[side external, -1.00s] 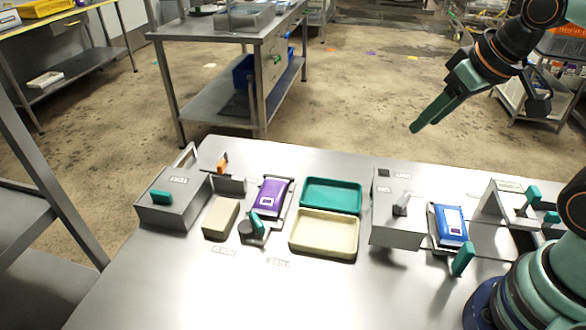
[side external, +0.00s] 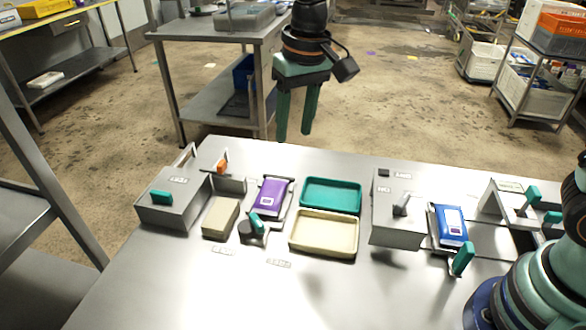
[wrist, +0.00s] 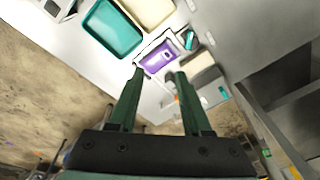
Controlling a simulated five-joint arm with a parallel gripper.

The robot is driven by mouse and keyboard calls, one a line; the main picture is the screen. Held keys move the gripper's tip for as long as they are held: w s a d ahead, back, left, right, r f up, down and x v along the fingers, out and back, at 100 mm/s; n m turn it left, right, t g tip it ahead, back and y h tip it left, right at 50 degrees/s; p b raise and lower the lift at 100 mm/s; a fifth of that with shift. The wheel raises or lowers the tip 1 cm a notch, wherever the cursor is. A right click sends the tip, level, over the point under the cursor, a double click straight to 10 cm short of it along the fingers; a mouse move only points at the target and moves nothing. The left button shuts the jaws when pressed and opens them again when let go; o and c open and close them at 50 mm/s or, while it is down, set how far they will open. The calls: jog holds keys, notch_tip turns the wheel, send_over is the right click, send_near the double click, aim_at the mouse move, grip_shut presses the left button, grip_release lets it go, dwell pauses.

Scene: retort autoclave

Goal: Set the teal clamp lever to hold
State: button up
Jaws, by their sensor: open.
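Several teal levers show in the side external view, and the labels are too blurred to tell which is the clamp lever. One teal lever (side external: 257,223) stands on a dark round base at the near end of a frame holding a purple pouch (side external: 270,196); it also shows in the wrist view (wrist: 189,40). Another teal lever (side external: 462,260) is in front of a blue pouch (side external: 450,226). A teal handle (side external: 161,197) is on the left grey box. My gripper (side external: 294,136) is open and empty, pointing down above the table's far edge, apart from every lever.
A teal tray (side external: 331,195) and a cream tray (side external: 324,233) lie mid-table. A tan block (side external: 220,218) lies left of the purple pouch. A grey box (side external: 396,228) with a pale lever and a bracket with teal handles (side external: 533,195) stand at right. The front of the table is clear.

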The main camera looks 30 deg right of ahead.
jog(key=g, duration=0.1)
send_near(257, 219)
jog(key=shift+h, duration=0.3)
jog(key=f, duration=0.8)
jog(key=shift+w+a+f, duration=0.15)
jog(key=shift+a+f, duration=0.1)
jog(key=shift+f, duration=0.05)
grip_shut()
